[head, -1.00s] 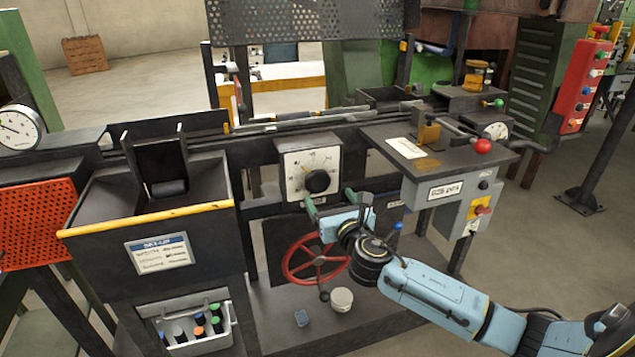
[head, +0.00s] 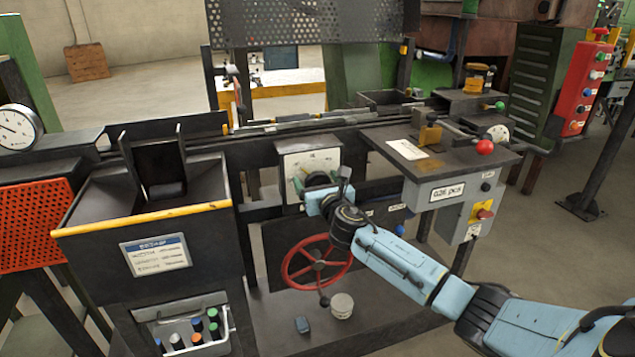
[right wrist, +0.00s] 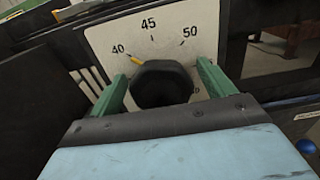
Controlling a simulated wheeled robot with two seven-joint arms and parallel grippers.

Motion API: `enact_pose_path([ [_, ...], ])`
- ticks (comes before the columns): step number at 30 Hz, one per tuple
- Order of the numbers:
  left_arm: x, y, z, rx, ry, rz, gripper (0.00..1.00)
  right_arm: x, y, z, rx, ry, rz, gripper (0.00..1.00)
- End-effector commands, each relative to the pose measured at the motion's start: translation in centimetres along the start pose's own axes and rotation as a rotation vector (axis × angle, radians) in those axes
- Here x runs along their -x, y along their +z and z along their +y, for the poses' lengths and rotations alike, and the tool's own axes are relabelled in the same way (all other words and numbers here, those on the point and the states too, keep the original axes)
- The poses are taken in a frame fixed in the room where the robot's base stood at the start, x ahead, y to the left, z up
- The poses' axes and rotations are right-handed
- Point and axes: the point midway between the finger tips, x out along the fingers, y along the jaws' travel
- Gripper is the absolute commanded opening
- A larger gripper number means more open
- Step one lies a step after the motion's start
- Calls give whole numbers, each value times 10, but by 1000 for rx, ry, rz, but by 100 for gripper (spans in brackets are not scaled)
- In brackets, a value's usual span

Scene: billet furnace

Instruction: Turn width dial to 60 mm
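The width dial has a white plate (head: 327,158) on the front of the machine and a black knob (head: 317,178) in its middle. In the right wrist view the dark many-sided knob (right wrist: 162,86) fills the middle of the plate (right wrist: 180,48). Its yellow pointer (right wrist: 135,59) lies close to the 40 mark; 45 and 50 also show, and a number at lower right is partly hidden. My right gripper (right wrist: 162,72) is open, with one green finger on each side of the knob and a visible gap on both sides. My left gripper is out of view.
A red handwheel (head: 317,262) is below the dial. A dark table with a red ball knob (head: 485,147) and a grey control box (head: 455,208) stands to the right. A dark bin with a yellow edge (head: 145,218) is to the left.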

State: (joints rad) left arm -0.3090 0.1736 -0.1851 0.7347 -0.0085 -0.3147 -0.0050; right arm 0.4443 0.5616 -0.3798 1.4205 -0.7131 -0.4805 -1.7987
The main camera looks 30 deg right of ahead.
Motion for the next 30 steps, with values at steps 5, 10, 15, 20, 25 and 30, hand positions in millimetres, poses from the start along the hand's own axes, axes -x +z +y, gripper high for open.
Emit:
enact_pose_path([
  [5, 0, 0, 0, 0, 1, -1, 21, 0, 0, 0, 0, 0, 0, 58],
  [10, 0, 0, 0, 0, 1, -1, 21, 0, 0, 0, 0, 0, 0, 37],
  [15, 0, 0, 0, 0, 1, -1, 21, 0, 0, 0, -9, 0, 0, 38],
  [20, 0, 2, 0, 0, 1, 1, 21, 0, 0, 0, -51, 0, 1, 38],
  [25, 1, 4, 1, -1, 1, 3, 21, 1, -1, -1, -148, 1, 1, 38],
  [30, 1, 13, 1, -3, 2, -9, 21, 1, -1, -2, -291, 0, 1, 38],
])
